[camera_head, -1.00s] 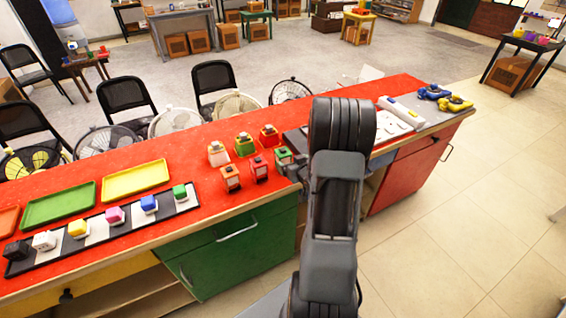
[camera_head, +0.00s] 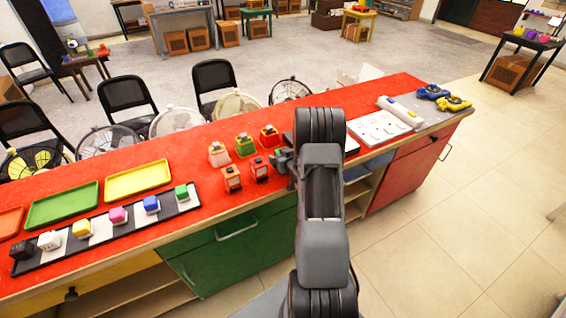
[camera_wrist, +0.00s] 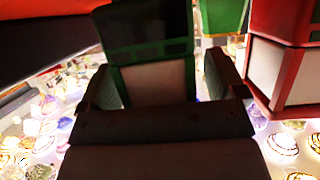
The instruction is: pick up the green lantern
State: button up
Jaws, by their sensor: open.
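A green lantern (camera_wrist: 148,70) with pale panels and a dark top fills the middle of the wrist view. My gripper (camera_wrist: 164,82) is open, with one finger on each side of this lantern; I cannot tell whether they touch it. In the head view my gripper (camera_head: 281,160) is at the right end of the front lantern row, and it largely hides the lantern there. A second green lantern (camera_head: 244,147) stands in the back row, between an orange one (camera_head: 218,155) and a red one (camera_head: 269,137).
A red lantern (camera_wrist: 284,70) stands close beside my gripper in the wrist view. The red counter (camera_head: 205,185) also holds an orange lantern (camera_head: 232,180), a strip of coloured cubes (camera_head: 98,228), trays (camera_head: 138,180) and a white power strip (camera_head: 400,112).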

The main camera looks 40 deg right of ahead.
jog(key=c, duration=1.3)
jog(key=shift+o, duration=0.2)
jog(key=shift+r, duration=0.1)
